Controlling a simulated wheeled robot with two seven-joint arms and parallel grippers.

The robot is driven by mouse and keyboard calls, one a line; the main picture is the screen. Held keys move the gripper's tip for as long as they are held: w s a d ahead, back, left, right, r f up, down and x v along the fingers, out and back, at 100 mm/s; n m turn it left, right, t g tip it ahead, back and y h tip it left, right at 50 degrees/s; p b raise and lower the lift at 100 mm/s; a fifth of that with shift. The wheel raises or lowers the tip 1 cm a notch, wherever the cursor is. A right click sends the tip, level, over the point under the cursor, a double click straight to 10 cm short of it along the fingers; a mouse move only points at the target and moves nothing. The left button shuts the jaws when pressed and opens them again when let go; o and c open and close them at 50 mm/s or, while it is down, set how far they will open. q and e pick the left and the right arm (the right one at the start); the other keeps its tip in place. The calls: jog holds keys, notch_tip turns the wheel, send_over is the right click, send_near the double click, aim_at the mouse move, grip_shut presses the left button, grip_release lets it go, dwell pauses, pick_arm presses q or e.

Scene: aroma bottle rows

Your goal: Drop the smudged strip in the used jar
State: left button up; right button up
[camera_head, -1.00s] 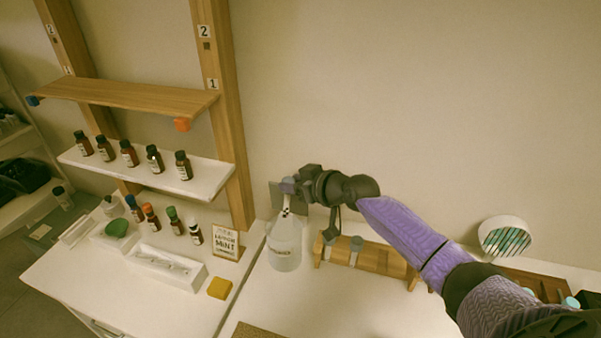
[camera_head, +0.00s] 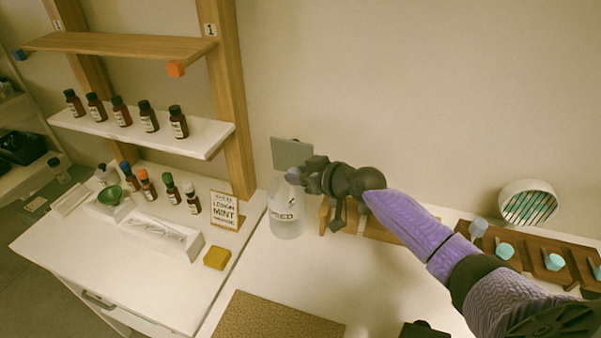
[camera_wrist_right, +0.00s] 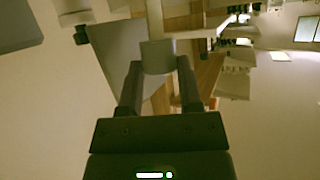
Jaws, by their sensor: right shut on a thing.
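The used jar (camera_head: 286,218) is a pale translucent jar with a dark-lettered label, upright on the white counter. My right gripper (camera_head: 296,176) is just above its mouth, coming in from the right. It is shut on the pale grey end of the smudged strip (camera_head: 292,178). In the right wrist view this grey end (camera_wrist_right: 157,57) sits between the two fingertips (camera_wrist_right: 157,72), and a white length extends beyond it. The strip's lower part is hard to make out against the jar in the head view. My left gripper is not in view.
A wooden rack (camera_head: 375,228) stands right of the jar, partly behind my arm. A sign (camera_head: 224,211), yellow block (camera_head: 217,257) and white tray (camera_head: 160,236) stand left. A brown mat (camera_head: 275,318) lies in front. A shelf with bottles (camera_head: 148,116) is at upper left.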

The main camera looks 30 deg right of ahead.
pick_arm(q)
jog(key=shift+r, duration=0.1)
pick_arm(e)
jog(key=o, duration=0.9)
jog(key=shift+r, duration=0.1)
jog(key=shift+o, duration=0.8)
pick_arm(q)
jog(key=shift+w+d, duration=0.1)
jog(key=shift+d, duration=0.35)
pick_arm(e)
jog(key=shift+s, duration=0.1)
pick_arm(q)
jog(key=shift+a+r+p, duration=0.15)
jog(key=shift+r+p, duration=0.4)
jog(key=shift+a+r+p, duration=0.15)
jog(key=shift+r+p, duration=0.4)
pick_arm(e)
jog(key=v, duration=0.9)
jog(key=shift+s+r, duration=0.2)
jog(key=shift+s, duration=0.1)
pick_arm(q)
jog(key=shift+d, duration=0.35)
pick_arm(e)
jog(key=shift+d, duration=0.1)
jog(key=shift+f, duration=0.1)
